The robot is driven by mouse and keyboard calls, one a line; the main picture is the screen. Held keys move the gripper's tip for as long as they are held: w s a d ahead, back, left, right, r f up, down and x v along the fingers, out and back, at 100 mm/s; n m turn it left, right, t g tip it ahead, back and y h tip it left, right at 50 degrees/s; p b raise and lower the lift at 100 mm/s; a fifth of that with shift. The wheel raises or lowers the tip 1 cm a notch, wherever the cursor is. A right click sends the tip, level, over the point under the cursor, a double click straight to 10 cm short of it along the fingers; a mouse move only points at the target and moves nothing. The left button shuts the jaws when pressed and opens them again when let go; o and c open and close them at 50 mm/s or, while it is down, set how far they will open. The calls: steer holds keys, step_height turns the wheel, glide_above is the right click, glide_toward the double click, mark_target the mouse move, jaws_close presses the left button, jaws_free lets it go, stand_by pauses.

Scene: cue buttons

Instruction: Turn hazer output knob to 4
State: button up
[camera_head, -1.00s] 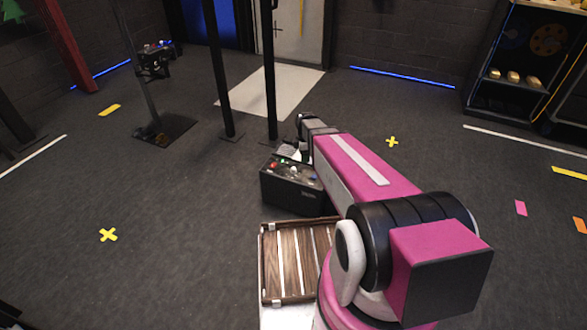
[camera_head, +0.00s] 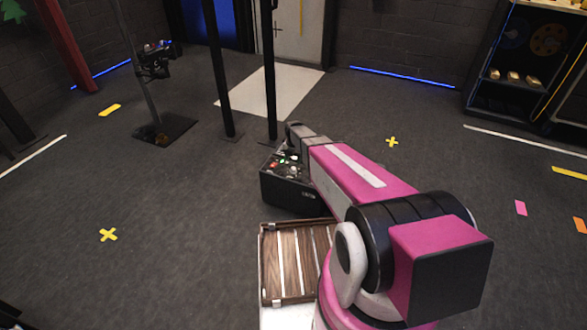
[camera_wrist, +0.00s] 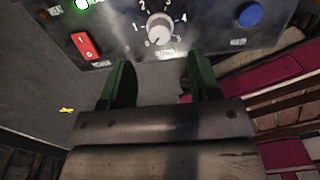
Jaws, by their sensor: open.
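The hazer output knob (camera_wrist: 159,28) is a pale round knob on the dark panel of the hazer box (camera_head: 290,190). Numbers are printed around it, with 4 at its upper right in the wrist view. Its pointer is too small to read surely. My gripper (camera_wrist: 161,66) is open, with its two dark green fingers on either side below the knob in the picture. Nothing is between the fingers, and they appear apart from the knob. In the head view my arm reaches over the box and the fingers cannot be made out.
On the panel, a red rocker switch (camera_wrist: 86,45) is left of the knob, a blue button (camera_wrist: 250,14) right and a lit green lamp (camera_wrist: 82,4) upper left. A slatted wooden crate (camera_head: 263,275) is in front of the box. Dark posts (camera_head: 270,80) stand behind it.

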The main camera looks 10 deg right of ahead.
mark_target(293, 168)
step_height(293, 168, down, 6)
steer(key=shift+f, duration=0.25)
steer(key=c, duration=0.9)
